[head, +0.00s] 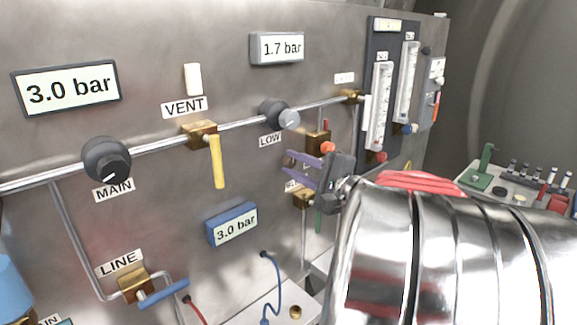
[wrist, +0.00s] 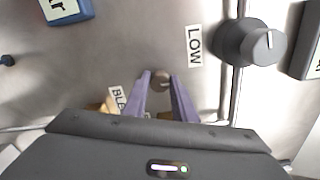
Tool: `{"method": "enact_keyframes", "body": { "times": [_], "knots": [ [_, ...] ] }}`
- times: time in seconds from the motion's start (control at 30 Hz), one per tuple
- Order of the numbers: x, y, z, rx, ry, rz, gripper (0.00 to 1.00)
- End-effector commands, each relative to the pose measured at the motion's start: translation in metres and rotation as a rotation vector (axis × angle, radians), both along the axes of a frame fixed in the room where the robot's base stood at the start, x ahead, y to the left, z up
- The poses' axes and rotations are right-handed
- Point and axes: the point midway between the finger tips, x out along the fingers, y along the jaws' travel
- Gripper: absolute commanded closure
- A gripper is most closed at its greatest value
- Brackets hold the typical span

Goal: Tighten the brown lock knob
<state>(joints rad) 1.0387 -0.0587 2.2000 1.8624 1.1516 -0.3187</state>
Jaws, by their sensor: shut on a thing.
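The brown lock knob (wrist: 160,78) is a small round brownish knob on the steel panel, seen between my fingertips in the wrist view. My gripper (wrist: 161,88) has two purple fingers, one on each side of the knob, and it is shut on it. In the head view my gripper (head: 293,165) reaches the panel below the LOW label, and its fingers and body hide most of the knob there. The dark LOW regulator knob (wrist: 250,43) with a grey face sits to the right in the wrist view; it also shows in the head view (head: 280,115).
A brass valve with an orange knob (head: 327,147) stands close beside my gripper. A metal pipe (head: 240,124) runs across the panel, with a yellow VENT handle (head: 217,162) to the left. Flow tubes (head: 380,105) stand at right. A blue gauge (head: 231,226) is lower left.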

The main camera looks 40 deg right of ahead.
Motion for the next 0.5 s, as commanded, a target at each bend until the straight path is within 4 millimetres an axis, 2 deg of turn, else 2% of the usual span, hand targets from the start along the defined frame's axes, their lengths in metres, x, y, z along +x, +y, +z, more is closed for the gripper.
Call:
{"method": "enact_keyframes", "body": {
  "times": [0.23,0.5],
  "knots": [
    [0.0003,0.0027,-0.0025,-0.105,0.000,0.007,0.98],
    [0.0003,0.0031,-0.0032,-0.134,0.000,0.007,0.98]
  ]
}}
